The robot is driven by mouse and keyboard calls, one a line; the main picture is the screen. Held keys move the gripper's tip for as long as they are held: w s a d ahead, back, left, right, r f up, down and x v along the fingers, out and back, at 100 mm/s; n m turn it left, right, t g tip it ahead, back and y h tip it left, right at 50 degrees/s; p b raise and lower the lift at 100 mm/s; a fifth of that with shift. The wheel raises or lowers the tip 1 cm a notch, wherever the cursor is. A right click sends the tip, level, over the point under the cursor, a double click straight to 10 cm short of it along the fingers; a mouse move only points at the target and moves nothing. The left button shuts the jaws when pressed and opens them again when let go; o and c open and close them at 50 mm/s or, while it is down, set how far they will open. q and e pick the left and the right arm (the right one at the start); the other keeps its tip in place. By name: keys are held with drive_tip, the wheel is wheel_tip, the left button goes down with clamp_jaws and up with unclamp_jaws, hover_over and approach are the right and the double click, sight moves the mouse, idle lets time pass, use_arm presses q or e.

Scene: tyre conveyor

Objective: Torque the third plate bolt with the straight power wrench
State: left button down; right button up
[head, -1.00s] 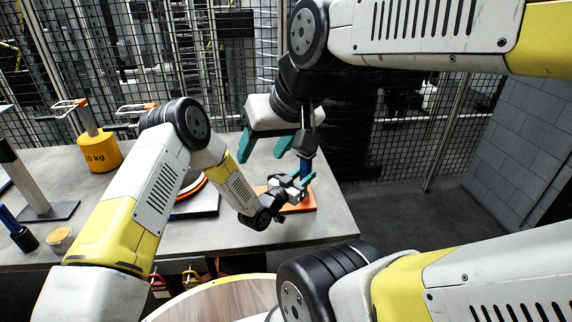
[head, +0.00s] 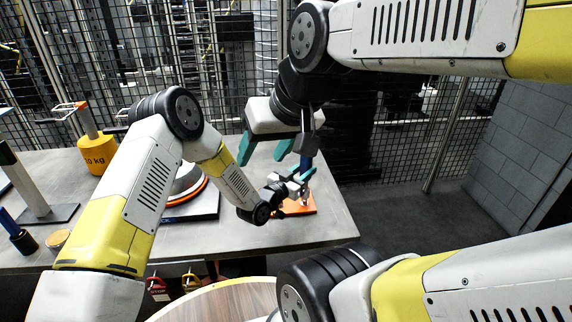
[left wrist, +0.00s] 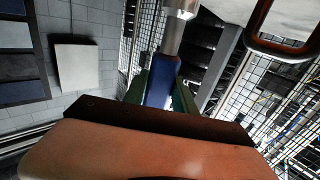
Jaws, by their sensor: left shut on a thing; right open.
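The straight power wrench (head: 306,161) has a blue body. It stands roughly upright above an orange plate (head: 301,209) at the table's right end. My left gripper (head: 301,178) is shut on the wrench. In the left wrist view the blue wrench body (left wrist: 162,88) lies between the teal fingers, with a metal shaft running to the top edge. My right gripper (head: 266,148) is open and empty, in front of and above that spot in the head view. The plate's bolts and the wrench's tip are too small or hidden to make out.
A grey table (head: 255,232) carries a yellow weight (head: 98,156), a round white and orange piece on a dark base (head: 190,212), and a post on a dark base (head: 62,214) at left. A round wooden top (head: 225,302) is nearer. Mesh fencing stands behind.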

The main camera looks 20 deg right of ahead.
sight(303, 161)
use_arm(q)
drive_tip(key=shift+r, duration=1.95)
